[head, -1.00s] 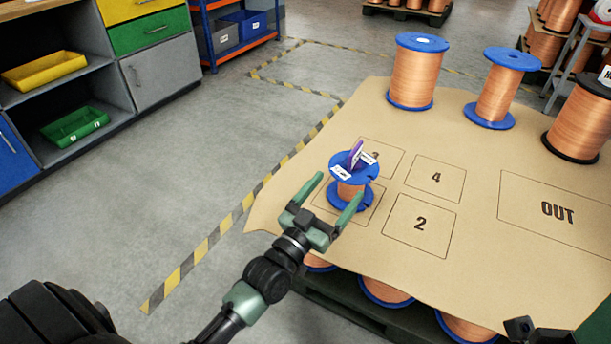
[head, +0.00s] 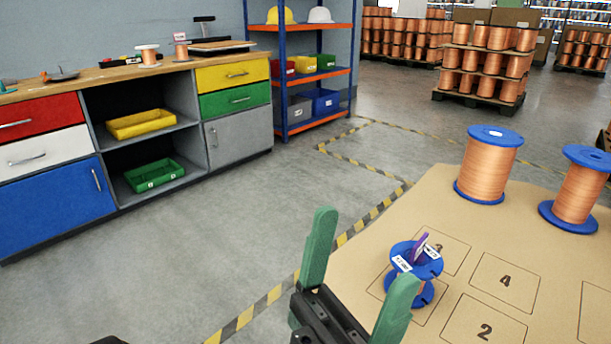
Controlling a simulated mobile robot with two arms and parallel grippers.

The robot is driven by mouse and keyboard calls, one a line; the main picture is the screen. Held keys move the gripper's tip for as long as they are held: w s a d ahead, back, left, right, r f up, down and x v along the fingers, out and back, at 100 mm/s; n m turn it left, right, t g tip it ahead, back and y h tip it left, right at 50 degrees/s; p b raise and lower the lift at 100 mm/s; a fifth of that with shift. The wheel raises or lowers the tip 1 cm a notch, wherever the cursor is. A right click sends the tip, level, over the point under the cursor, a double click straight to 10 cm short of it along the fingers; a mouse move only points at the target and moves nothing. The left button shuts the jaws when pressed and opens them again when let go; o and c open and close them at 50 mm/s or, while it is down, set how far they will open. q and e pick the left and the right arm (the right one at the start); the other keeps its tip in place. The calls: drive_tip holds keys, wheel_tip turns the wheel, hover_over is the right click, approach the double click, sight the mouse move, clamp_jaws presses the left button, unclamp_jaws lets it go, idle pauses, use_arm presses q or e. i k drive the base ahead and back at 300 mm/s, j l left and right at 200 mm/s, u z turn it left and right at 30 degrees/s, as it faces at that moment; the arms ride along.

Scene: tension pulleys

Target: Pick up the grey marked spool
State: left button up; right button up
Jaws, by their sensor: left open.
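Two small copper spools stand on the far wooden workbench: one with pale flanges (head: 148,55) and one with greyish flanges and a pink-and-white tag (head: 181,47). They are too small to read any marking. My right gripper is out of view.
Large blue-flanged spools (head: 488,165) stand at the back of the brown sheet (head: 440,195), which has numbered squares. The workbench (head: 110,80) has drawers and open shelves with a yellow and a green tray. Open grey floor (head: 230,215) lies between.

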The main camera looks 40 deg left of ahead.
sight(181, 48)
drive_tip(key=u, duration=2)
